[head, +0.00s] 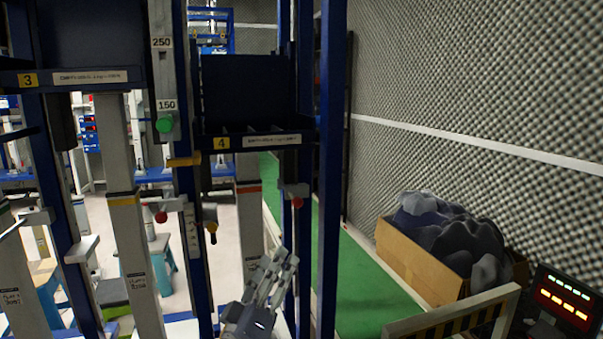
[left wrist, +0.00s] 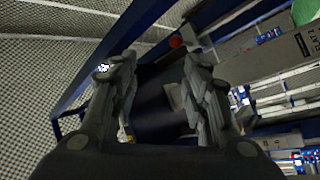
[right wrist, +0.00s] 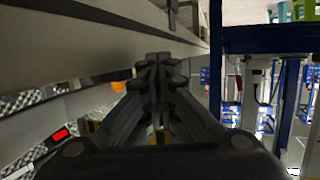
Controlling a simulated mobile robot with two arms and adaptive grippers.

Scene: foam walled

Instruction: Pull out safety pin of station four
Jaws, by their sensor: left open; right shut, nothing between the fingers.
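Station four carries a yellow "4" label (head: 222,143) on its dark shelf front. Below it, a red ball knob (head: 297,202) sits on a grey bracket at the right-hand blue post. My left gripper (head: 275,266) is below the shelf, left of and lower than the right-hand knob. In the left wrist view its fingers (left wrist: 160,62) are apart and empty, and a red knob (left wrist: 176,41) shows beyond them. My right gripper (right wrist: 160,62) is shut and empty, outside the head view.
Blue posts (head: 329,150) stand close to the left gripper. Station three (head: 28,80) is at left, with a red knob (head: 161,217) nearby. A box of dark foam (head: 420,262) and a lit red-and-green panel (head: 565,297) are at right. The green floor strip (head: 355,290) looks clear.

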